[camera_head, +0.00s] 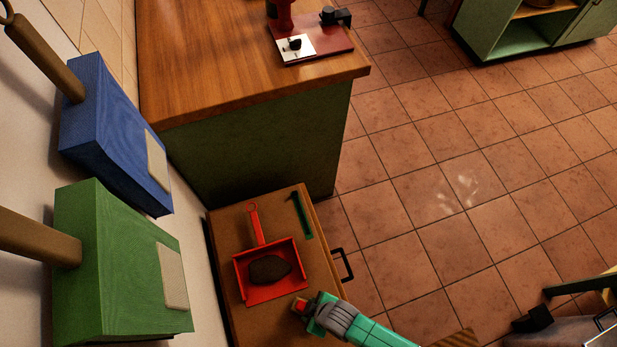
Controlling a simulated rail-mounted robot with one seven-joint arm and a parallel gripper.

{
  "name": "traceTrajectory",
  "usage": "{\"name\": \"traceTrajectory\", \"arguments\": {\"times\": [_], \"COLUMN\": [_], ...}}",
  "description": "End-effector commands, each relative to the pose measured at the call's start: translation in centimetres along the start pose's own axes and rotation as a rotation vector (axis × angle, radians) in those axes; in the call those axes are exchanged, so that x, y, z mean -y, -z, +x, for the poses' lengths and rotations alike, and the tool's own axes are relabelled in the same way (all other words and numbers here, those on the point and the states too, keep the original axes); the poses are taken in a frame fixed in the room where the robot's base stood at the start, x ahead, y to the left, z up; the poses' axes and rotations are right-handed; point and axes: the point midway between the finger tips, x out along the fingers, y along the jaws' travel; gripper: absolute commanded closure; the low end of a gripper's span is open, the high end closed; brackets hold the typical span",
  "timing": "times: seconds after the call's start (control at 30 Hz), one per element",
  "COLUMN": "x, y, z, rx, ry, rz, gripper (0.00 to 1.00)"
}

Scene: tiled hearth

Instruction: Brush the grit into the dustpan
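A red dustpan (242,278) lies on a small wooden-topped unit, its handle pointing toward the back. A dark brown heap (264,270), apparently the grit, sits within the pan's outline. A narrow dark green tool with a black end (302,214), possibly the brush, lies to the right of the pan's handle. A teal and grey part that looks like my arm reaches in from the bottom. Its red-tipped end, apparently my gripper (304,309), is by the unit's front right, close to the pan. I cannot make out its fingers or any held thing.
The small unit's wooden top (222,230) has a black handle (343,265) on its right side. A taller wooden counter (220,60) stands behind, with a red board (325,45). Large blue (108,130) and green (110,270) blocks with handles fill the left.

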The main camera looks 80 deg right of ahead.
Motion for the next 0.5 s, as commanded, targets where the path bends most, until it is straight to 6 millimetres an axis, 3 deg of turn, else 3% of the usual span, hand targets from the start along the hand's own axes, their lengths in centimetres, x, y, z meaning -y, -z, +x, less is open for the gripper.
{"name": "traceTrajectory", "arguments": {"times": [0.13, 0.5], "x": [0.0, 0.0], "y": [1.1, 2.3], "z": [-2.8, -5.6], "rx": [0.0, 0.001], "ry": [-0.001, 0.0], "rz": [-0.001, -0.001], "gripper": [0.85, 0.85]}}
